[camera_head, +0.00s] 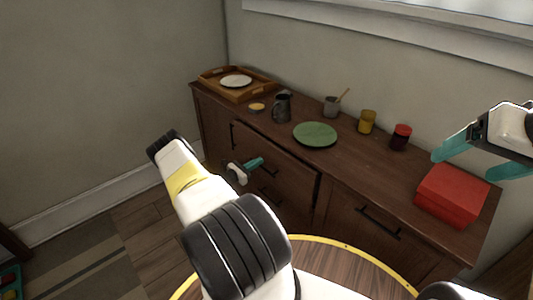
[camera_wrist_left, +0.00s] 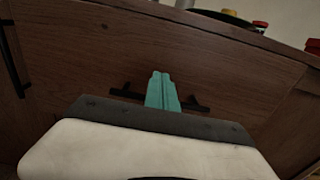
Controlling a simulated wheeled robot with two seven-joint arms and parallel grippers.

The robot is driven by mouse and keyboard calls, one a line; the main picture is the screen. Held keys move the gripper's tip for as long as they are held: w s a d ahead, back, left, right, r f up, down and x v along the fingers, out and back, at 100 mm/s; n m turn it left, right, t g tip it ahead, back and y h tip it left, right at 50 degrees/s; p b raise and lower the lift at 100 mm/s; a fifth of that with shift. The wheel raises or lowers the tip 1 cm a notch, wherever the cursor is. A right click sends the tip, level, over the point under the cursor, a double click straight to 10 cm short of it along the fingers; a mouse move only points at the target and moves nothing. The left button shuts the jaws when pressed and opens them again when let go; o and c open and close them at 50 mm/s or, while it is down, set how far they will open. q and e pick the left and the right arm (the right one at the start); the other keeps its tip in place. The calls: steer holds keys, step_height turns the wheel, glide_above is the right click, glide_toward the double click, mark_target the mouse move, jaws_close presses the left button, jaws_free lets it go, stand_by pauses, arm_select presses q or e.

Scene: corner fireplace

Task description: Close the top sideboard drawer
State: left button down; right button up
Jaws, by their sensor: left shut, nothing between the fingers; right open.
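The wooden sideboard (camera_head: 355,185) stands along the wall in the head view. Its top drawer (camera_head: 289,160) is in the middle of the front and seems to stand slightly proud, with a dark edge at its right; the exact gap cannot be told. My left gripper (camera_head: 256,162) is shut and empty, in front of the drawer by its dark handle. In the left wrist view, its teal fingers (camera_wrist_left: 162,90) point at the drawer front (camera_wrist_left: 130,55), overlapping the black handle (camera_wrist_left: 190,103); contact cannot be told. My right gripper (camera_head: 463,167) is open and empty above the sideboard's right end.
On the sideboard top are a tray (camera_head: 257,91) with a plate, a dark jug (camera_head: 282,107), a green plate (camera_head: 315,134), a yellow cup (camera_head: 367,121), a red jar (camera_head: 401,137) and a red box (camera_head: 452,195). A round wooden table (camera_head: 345,258) stands in the foreground.

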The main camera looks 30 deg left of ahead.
mark_target(267, 157)
arm_select(q)
steer(key=shift+x, duration=1.35)
steer(key=x, duration=0.3)
steer(key=shift+w+d, duration=0.2)
steer(key=shift+w, duration=0.1)
steer(key=shift+w+r, duration=0.1)
steer(key=shift+w, duration=0.2)
